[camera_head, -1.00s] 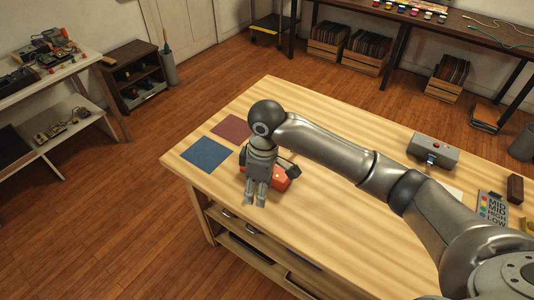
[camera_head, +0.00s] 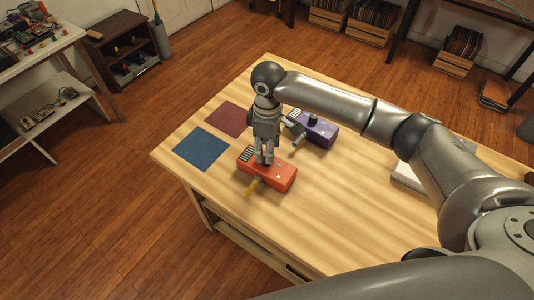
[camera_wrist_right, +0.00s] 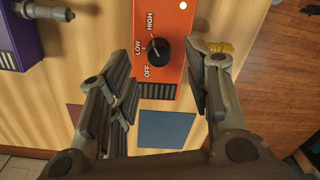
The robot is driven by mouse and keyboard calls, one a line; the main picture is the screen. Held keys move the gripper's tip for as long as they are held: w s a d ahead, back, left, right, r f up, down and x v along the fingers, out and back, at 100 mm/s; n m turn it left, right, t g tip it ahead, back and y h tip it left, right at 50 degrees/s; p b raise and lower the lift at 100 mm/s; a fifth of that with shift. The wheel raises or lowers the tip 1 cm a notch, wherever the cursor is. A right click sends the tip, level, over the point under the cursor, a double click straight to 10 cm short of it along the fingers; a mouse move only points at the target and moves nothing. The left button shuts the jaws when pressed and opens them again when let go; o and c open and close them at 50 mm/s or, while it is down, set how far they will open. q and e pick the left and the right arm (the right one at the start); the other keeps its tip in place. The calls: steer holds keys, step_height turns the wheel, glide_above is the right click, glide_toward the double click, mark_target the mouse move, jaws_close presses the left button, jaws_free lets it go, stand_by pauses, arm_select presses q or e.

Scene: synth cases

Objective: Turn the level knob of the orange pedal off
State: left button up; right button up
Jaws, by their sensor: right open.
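The orange pedal (camera_head: 280,179) lies on the wooden table, with a yellow plug (camera_head: 252,187) at its front side. In the right wrist view, the pedal's face (camera_wrist_right: 174,25) carries a black level knob (camera_wrist_right: 159,48) with OFF, LOW and HIGH marks. The knob's pale pointer mark seems to face LOW. A small light (camera_wrist_right: 183,5) on the pedal glows. My right gripper (camera_head: 265,161) points down over the pedal. In its wrist view the open fingers (camera_wrist_right: 165,98) stand on either side of the knob, apart from it. My left gripper is out of view.
A purple pedal (camera_head: 318,131) with a grey plug lies behind the orange one. A blue square (camera_head: 201,148) and a dark red square (camera_head: 228,119) lie flat at the table's left end. A pale flat object (camera_head: 410,178) is partly hidden by my arm. Table front is clear.

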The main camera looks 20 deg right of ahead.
step_height(320, 180, down, 3)
steer(key=shift+r, duration=0.1)
steer(key=shift+f, duration=0.75)
steer(key=shift+c, duration=1.6)
steer(key=c, duration=0.5)
jaws_close()
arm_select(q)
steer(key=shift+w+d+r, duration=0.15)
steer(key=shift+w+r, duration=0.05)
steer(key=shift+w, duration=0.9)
